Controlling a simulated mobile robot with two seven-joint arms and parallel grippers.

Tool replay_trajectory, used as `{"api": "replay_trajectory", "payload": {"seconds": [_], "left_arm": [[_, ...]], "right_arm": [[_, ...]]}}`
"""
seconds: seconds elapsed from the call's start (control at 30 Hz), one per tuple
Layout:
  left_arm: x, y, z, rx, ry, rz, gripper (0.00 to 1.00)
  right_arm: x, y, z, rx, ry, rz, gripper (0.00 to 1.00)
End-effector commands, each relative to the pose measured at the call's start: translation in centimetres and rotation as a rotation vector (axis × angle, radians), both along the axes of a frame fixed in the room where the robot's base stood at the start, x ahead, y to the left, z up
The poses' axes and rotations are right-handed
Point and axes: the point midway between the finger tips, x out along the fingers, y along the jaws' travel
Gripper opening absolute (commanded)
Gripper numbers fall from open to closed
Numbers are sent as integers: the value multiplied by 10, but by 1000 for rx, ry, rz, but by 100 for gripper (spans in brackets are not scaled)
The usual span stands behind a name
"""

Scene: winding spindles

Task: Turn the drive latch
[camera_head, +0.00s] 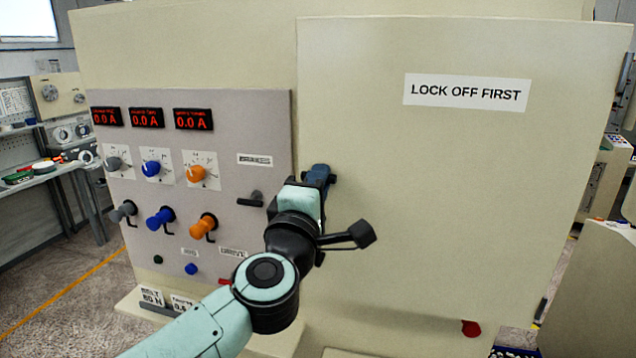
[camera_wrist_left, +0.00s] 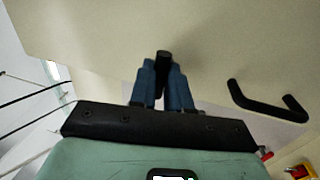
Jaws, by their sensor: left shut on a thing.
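My left gripper (camera_head: 318,178) reaches up to the cream cabinet front, just right of the grey control panel. Its blue fingers are shut on a small black piece, apparently the drive latch (camera_wrist_left: 163,58), which shows between the fingertips in the left wrist view. The same gripper (camera_wrist_left: 163,78) hides most of the latch there, and in the head view the latch is hidden behind the gripper. The latch's angle cannot be told. A DRIVE label (camera_head: 232,252) is partly covered by my arm. My right gripper is not in view.
The grey panel (camera_head: 225,120) carries red displays, coloured knobs and a black lever (camera_head: 250,198) close to my gripper. A black bar handle (camera_wrist_left: 268,102) sticks out of the cream front in the wrist view. A LOCK OFF FIRST sign (camera_head: 467,92) is on the large cream door.

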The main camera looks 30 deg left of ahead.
Motion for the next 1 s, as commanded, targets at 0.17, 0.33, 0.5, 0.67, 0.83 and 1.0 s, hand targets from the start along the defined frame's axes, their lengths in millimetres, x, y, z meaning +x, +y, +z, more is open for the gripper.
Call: {"api": "replay_trajectory", "payload": {"seconds": [0.17, 0.33, 0.5, 0.67, 0.83, 1.0], "left_arm": [[-1, 0, 2, 4, -3, 1, 30], [0, 0, 1, 3, -2, 0, 42], [-1, 0, 0, 1, -1, 0, 42], [-14, -3, -3, 0, -1, -1, 42], [-48, -11, -12, 0, -1, 0, 42], [-85, -20, -19, 2, -2, 1, 42]], "right_arm": [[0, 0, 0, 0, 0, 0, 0], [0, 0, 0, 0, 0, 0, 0], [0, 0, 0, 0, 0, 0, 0], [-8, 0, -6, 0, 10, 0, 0], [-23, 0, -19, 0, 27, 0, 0], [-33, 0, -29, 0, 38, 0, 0]]}}
